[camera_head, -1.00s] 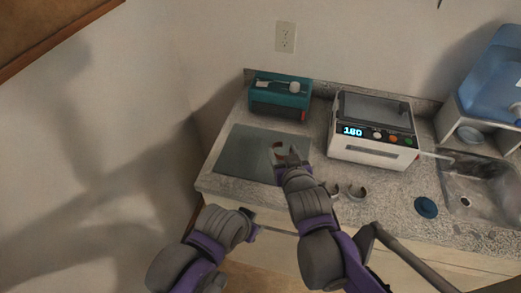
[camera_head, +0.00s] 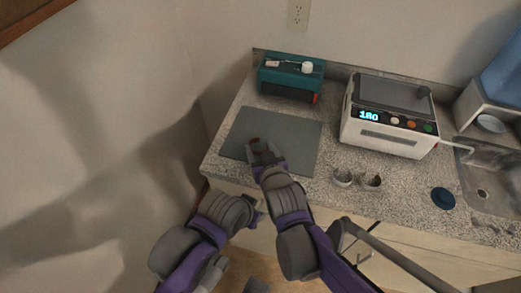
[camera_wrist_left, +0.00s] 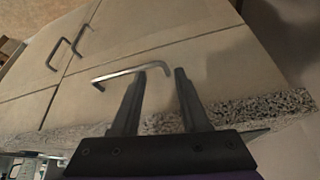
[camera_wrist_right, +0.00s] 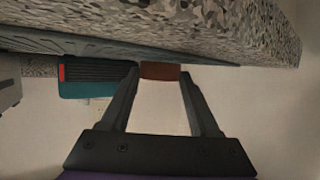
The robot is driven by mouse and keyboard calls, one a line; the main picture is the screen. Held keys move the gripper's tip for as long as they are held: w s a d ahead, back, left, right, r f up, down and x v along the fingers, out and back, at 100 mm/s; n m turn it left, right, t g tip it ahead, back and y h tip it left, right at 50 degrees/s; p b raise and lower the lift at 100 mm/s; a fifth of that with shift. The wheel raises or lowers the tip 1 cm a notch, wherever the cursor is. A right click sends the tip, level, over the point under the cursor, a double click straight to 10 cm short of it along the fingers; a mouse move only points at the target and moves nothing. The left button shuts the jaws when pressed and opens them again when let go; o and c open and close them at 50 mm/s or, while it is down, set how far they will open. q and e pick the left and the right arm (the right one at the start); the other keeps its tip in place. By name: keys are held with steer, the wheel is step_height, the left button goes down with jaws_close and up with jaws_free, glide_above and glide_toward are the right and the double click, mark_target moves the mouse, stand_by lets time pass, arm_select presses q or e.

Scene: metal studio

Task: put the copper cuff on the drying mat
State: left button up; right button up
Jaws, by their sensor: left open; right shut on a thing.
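The drying mat (camera_head: 296,128) is a flat grey-green sheet lying on the left part of the speckled counter. My right gripper (camera_head: 257,147) is over the front left part of the mat. It is shut on the copper cuff (camera_wrist_right: 160,71), a reddish-brown piece between the fingertips in the right wrist view; in the head view only a small reddish bit shows. The cuff is low, close to the mat; I cannot tell whether it touches. My left gripper (camera_wrist_left: 160,75) is open and empty, in front of the cabinet doors below the counter edge.
Two silvery cuffs (camera_head: 357,180) stand on the counter right of the mat. A teal box (camera_head: 289,78) is behind the mat, and a white device (camera_head: 388,128) reading 180 is to its right. A blue round lid (camera_head: 443,198) and the sink (camera_head: 485,175) are farther right.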

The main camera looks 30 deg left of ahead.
steer(key=shift+f, duration=0.25)
steer(key=shift+f, duration=0.15)
steer(key=o, duration=1.1)
steer(key=shift+c, duration=0.2)
steer(key=shift+r, duration=0.2)
steer(key=shift+s+d+r, duration=0.1)
steer(key=shift+r, duration=0.1)
steer(key=p+v, duration=0.1)
steer(key=v, duration=1)
steer(key=shift+s+d+p, duration=0.25)
steer(key=shift+p, duration=0.1)
